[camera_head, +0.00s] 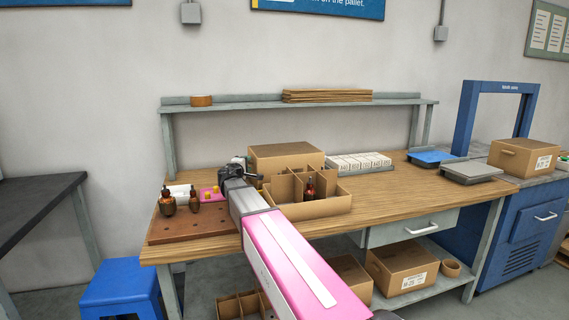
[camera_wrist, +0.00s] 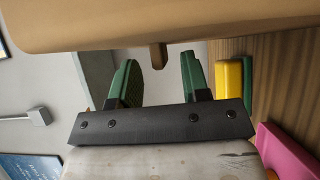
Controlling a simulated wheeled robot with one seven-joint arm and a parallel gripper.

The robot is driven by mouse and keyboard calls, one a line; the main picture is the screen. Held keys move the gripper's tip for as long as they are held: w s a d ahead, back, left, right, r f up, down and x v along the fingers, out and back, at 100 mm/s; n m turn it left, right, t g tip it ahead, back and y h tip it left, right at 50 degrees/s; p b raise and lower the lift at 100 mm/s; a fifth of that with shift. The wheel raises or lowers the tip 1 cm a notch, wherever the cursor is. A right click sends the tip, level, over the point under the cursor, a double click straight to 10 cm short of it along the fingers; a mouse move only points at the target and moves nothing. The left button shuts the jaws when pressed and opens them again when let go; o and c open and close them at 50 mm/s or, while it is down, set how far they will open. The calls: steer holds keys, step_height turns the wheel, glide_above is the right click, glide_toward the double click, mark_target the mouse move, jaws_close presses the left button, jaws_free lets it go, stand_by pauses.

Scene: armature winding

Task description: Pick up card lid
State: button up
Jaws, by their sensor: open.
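The card lid (camera_head: 285,150) looks like the brown cardboard piece standing behind the divided card box on the bench, left of centre in the head view. In the wrist view a large brown card surface (camera_wrist: 150,22), apparently the same lid, fills the top, with a small tab (camera_wrist: 158,56) sticking out from its edge. My gripper (camera_wrist: 158,76) is open and empty. Its two green-padded fingers stand either side of the tab's line, with the tab just beyond or level with their tips; I cannot tell the exact depth.
The divided card box (camera_head: 325,208) holds a dark armature. Two more armatures (camera_head: 168,203) stand on a brown board (camera_head: 195,224) at the left. A pink piece (camera_wrist: 290,150) and a yellow block (camera_wrist: 229,82) lie close by the gripper. White boxes (camera_head: 358,163) stand to the right.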

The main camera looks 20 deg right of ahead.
jaws_close()
